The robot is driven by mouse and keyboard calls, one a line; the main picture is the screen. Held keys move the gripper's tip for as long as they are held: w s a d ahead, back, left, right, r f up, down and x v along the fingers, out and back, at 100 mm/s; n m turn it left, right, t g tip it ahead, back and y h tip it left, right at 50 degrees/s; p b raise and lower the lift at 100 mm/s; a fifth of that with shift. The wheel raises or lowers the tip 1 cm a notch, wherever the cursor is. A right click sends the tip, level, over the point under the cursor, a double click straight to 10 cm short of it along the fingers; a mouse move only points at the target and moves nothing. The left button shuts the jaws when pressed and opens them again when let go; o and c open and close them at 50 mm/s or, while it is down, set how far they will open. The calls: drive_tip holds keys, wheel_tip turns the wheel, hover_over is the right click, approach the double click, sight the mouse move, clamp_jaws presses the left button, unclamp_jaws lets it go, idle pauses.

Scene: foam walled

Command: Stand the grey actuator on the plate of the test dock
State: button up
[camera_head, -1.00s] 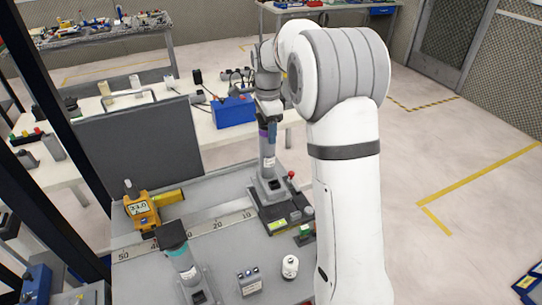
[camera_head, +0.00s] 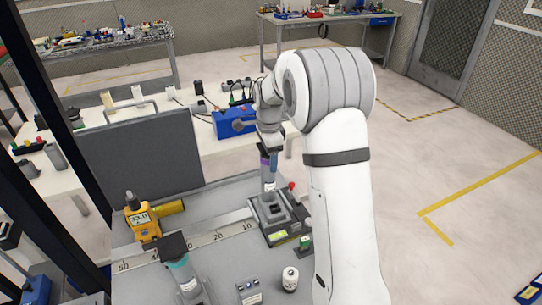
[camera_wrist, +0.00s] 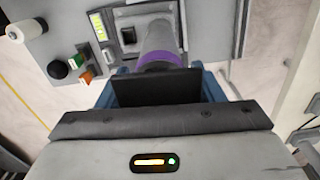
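The grey actuator (camera_head: 269,183) with a purple band stands roughly upright over the test dock (camera_head: 284,238), at the back right of the bench. My gripper (camera_head: 270,153) is at its top end, with blue fingers on both sides. In the wrist view my gripper (camera_wrist: 163,88) holds the actuator (camera_wrist: 160,38) just below its dark cap, and the dock's panel (camera_wrist: 80,42) lies beyond. The actuator's foot appears within the dock's outline. I cannot tell whether it touches the plate, which is largely hidden beneath it.
A second actuator with a teal band (camera_head: 180,266) stands at the front left. A dark grey screen (camera_head: 145,158) rises behind.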

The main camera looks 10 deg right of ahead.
drive_tip(key=o, duration=0.3)
drive_tip(key=shift+r, duration=0.1)
wheel_tip(320, 180, up, 11)
drive_tip(key=shift+f+b, duration=0.1)
drive_tip(key=shift+b, duration=0.35)
drive_tip(key=shift+s+r, duration=0.1)
drive_tip(key=shift+r, duration=0.6)
drive_tip(key=s+r+n+t, duration=0.1)
drive_tip(key=s+r+n, duration=0.2)
drive_tip(key=s+n, duration=0.75)
drive_tip(key=s+f+n, duration=0.2)
drive_tip(key=s, duration=0.5)
drive_tip(key=s+f+n+t, duration=0.1)
drive_tip(key=s+f+n, duration=0.1)
drive_tip(key=s, duration=0.5)
drive_tip(key=s+f+n+t, duration=0.1)
drive_tip(key=s+f+n, duration=0.1)
drive_tip(key=s, duration=0.5)
drive_tip(key=shift+s+d+f, duration=0.15)
drive_tip(key=shift+d, duration=0.15)
